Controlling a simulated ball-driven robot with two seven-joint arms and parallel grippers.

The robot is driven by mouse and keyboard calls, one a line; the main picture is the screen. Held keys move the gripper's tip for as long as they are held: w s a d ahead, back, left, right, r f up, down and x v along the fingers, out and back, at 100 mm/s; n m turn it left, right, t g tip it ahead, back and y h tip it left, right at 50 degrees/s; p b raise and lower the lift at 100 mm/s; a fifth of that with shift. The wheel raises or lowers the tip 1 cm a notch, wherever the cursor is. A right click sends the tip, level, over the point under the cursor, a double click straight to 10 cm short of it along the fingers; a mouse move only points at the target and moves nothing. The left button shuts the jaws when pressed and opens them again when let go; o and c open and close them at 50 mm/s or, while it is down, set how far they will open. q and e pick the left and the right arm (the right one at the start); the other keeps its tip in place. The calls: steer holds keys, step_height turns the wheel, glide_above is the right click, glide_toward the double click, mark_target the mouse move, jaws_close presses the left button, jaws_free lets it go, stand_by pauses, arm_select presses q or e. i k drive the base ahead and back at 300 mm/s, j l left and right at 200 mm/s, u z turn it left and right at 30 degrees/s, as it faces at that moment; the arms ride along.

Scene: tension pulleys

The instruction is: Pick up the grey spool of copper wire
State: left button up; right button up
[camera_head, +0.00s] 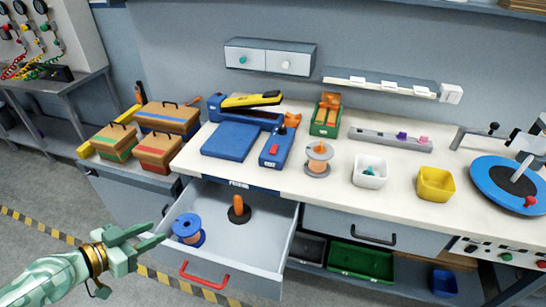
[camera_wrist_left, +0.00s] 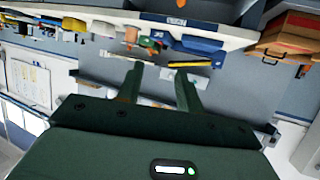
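The grey spool of copper wire (camera_head: 318,159) stands upright on the white workbench (camera_head: 300,188), between the blue tool block and the white bin. Its grey flanges enclose a copper-orange winding. My left gripper (camera_head: 157,233) is at the lower left, in front of the open drawer, well away from the grey spool and lower than the bench top. Its two fingers are apart with nothing between them, as the left wrist view (camera_wrist_left: 160,88) also shows. I cannot pick out the grey spool with certainty in the left wrist view. My right gripper is not in view.
The open drawer (camera_head: 265,265) holds a blue spool (camera_head: 188,229) and a dark-based orange peg (camera_head: 239,209). A white bin (camera_head: 369,172) and yellow bin (camera_head: 436,184) stand right of the grey spool. A blue press (camera_head: 232,139) and toolboxes (camera_head: 168,118) are left.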

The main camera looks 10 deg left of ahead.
mark_target(318, 166)
steer(key=i+l+z, duration=0.15)
steer(key=i+z, duration=0.7)
steer(key=k, duration=0.1)
